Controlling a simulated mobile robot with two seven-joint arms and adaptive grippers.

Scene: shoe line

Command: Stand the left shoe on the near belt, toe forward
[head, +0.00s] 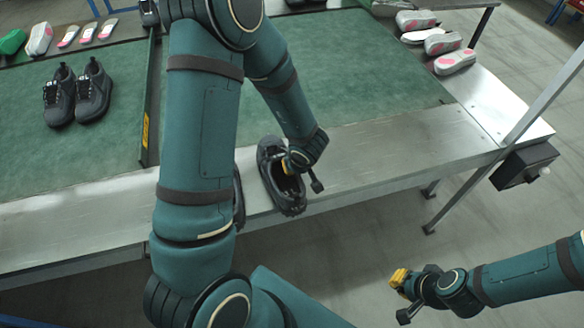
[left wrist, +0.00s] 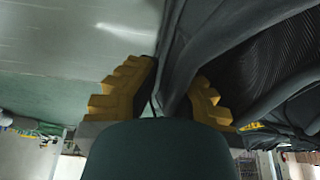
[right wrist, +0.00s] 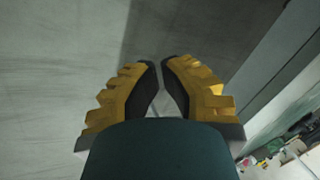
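A black shoe (head: 268,160) is on the metal ledge in front of the near belt (head: 340,65), its opening facing up toward the head camera. My left gripper (head: 288,167) is at its opening. In the left wrist view, the yellow fingers of my left gripper (left wrist: 172,100) are on either side of the black shoe's edge (left wrist: 225,35) and close on it. A second dark shoe (head: 239,195) shows just left of it, mostly hidden behind my left arm. My right gripper (head: 399,278) is empty over the floor, its fingertips close together in the right wrist view (right wrist: 160,68).
A pair of black shoes (head: 75,92) stands on the belt at left, beyond a dark divider (head: 150,105). A black box (head: 524,165) hangs at the table's right end. The belt right of my left arm is clear.

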